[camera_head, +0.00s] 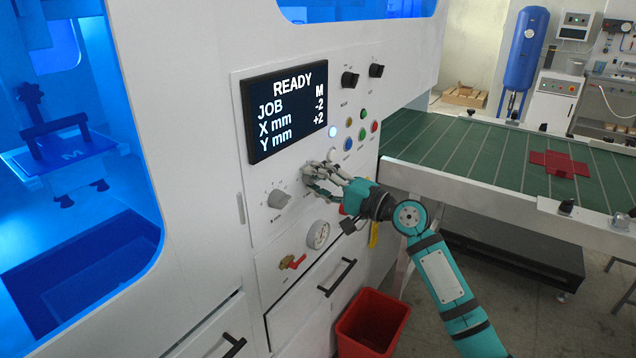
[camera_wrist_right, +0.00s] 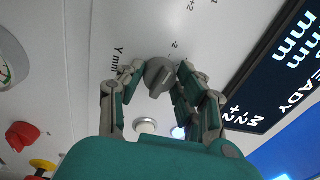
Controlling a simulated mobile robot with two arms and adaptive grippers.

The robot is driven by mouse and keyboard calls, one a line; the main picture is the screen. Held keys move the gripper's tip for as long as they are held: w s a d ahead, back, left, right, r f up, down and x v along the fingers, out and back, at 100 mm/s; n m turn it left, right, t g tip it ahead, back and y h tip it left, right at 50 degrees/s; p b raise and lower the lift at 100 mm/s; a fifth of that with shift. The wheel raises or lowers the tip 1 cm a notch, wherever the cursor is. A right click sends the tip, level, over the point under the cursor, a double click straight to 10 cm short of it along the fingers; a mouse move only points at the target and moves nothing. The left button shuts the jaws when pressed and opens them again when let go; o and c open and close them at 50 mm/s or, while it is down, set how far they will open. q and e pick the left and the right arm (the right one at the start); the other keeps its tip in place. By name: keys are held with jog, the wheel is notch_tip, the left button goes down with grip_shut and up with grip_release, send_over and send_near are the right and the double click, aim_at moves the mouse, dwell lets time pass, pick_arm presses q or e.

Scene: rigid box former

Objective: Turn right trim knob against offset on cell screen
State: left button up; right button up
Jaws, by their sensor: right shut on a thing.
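The cell screen (camera_head: 287,108) reads READY, JOB M, X mm -2 and Y mm +2. The right trim knob (camera_wrist_right: 160,76) is a grey round knob with a raised grip bar, beside the printed "Y mm" on the white panel. My right gripper (camera_head: 308,176) is at this knob below the screen, its fingers hiding most of it. In the right wrist view the gripper (camera_wrist_right: 157,84) is shut on the knob, with fingers on both sides. The left trim knob (camera_head: 278,199) is free at lower left. My left gripper is not in view.
Colored buttons (camera_head: 362,134) and two black selector knobs (camera_head: 350,79) are right of the screen. A gauge (camera_head: 318,234) and a red valve handle (camera_head: 291,262) sit below. A red bin (camera_head: 372,322) stands on the floor. A green conveyor (camera_head: 470,150) lies to the right.

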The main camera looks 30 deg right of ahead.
jog(key=shift+f, duration=0.1)
jog(key=o, duration=1.1)
jog(key=shift+o, duration=0.2)
jog(key=v, duration=1.2)
